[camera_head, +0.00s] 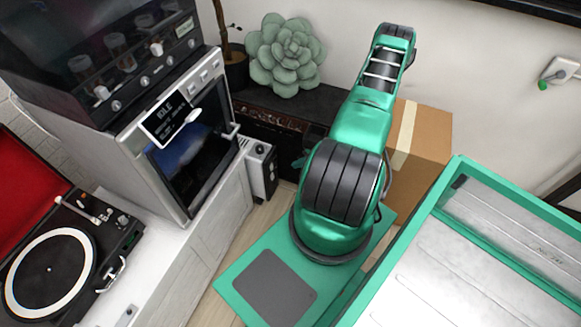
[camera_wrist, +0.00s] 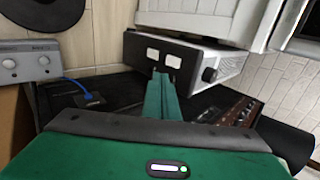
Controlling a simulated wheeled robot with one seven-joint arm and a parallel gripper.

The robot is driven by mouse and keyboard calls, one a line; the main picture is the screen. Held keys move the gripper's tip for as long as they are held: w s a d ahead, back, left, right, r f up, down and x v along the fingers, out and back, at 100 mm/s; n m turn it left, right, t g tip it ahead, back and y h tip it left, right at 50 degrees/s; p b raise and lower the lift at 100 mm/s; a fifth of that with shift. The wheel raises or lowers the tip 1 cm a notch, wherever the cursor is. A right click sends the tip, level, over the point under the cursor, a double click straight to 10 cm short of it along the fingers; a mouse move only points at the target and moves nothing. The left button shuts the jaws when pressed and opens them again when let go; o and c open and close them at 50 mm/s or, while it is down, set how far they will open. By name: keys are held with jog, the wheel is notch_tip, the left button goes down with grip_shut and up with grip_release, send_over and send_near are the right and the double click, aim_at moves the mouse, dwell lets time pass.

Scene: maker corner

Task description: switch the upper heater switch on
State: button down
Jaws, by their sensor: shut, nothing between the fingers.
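The heater is a small white box with a dark front panel. In the wrist view the heater (camera_wrist: 215,68) lies sideways in the picture, and its panel carries two white switches, a left one (camera_wrist: 152,54) and a right one (camera_wrist: 173,61). Which is the upper one, and their on or off state, I cannot tell. My gripper (camera_wrist: 161,76) is shut and empty, its green fingertips just in front of the panel near the switches; contact is unclear. In the head view the heater (camera_head: 262,167) stands right of the oven cabinet, and my arm largely hides my gripper.
An oven (camera_head: 190,145) and a turntable (camera_head: 50,275) are at the left. A dark low chest (camera_head: 285,115) with a succulent (camera_head: 285,55) stands behind the heater. A cardboard box (camera_head: 425,130) is behind my arm. Some wooden floor shows near the heater.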

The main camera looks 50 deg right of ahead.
aim_at(272, 167)
jog(key=shift+s+d+r, duration=0.15)
jog(key=shift+s+r, duration=0.3)
jog(key=shift+r, duration=0.1)
jog(key=shift+s+d+f, duration=0.1)
jog(key=shift+s+f, duration=0.05)
jog(key=shift+f, duration=0.45)
jog(key=w+r+x, duration=0.1)
jog(key=w+x, duration=0.1)
jog(key=x, duration=1.1)
jog(key=shift+a+r, duration=0.3)
jog(key=shift+r, duration=0.1)
